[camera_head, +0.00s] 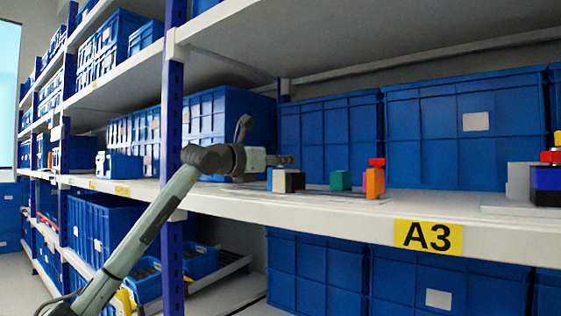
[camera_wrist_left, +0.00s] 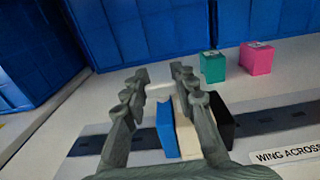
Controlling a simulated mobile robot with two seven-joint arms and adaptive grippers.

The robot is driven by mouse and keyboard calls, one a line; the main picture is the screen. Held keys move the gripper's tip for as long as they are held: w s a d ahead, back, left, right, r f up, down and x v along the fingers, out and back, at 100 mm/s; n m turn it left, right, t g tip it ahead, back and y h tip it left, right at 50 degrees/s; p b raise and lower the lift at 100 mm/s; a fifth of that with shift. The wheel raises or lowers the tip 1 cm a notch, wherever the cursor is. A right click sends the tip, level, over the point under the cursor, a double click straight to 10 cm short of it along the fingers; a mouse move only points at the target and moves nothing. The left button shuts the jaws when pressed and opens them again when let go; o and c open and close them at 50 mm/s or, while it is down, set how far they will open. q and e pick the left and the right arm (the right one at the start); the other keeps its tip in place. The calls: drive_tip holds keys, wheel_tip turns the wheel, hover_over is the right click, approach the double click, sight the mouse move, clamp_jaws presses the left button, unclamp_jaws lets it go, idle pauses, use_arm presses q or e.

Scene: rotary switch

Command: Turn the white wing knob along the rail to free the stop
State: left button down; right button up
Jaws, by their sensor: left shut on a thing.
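My left gripper (camera_head: 286,160) reaches in from the left, just above the shelf front. In the left wrist view its fingers (camera_wrist_left: 161,74) are closed on a small white piece, the white wing knob (camera_wrist_left: 160,90), which is mostly hidden between them. Below the fingers stand a blue block (camera_wrist_left: 166,130), a cream block (camera_wrist_left: 187,138) and a black block (camera_wrist_left: 221,118), side by side at the dark rail (camera_wrist_left: 86,146). The cream and black blocks also show in the head view (camera_head: 285,181). My right gripper is not in view.
A green block (camera_head: 341,180) and an orange block (camera_head: 374,184) with a red top stand to the right on the shelf. A label reading "WING ACROSS" (camera_wrist_left: 285,155) lies by the rail. Blue bins (camera_head: 330,135) line the back. A blue post (camera_head: 173,110) stands beside my arm.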

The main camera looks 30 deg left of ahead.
use_arm(q)
drive_tip(key=c, duration=1.2)
unclamp_jaws()
drive_tip(key=shift+o, duration=0.2)
drive_tip(key=s, duration=1)
drive_tip(key=shift+s+a+f, duration=0.15)
drive_tip(key=shift+s+a, duration=0.1)
drive_tip(key=shift+a, duration=0.1)
drive_tip(key=shift+s, duration=0.8)
